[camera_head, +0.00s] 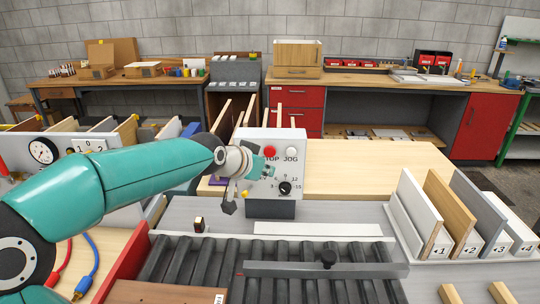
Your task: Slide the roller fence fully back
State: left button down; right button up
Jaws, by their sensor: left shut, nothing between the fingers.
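The roller fence (290,269) is a dark bar with a black knob (328,257), lying across the roller bed (200,262) at the lower middle. Dark rollers show on both its far and near sides. My left gripper (229,207) is shut and empty. It hangs in front of the left edge of the control box, to the left of and beyond the fence, apart from it. My right gripper is out of view.
A control box (284,208) with a red button and a dial stands behind the rollers. A white strip (318,229) lies just beyond them. Numbered slots with upright boards (450,205) stand at right. Red and blue cables (92,262) lie at left.

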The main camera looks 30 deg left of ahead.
aim_at(328, 268)
jog(key=k, duration=1.5)
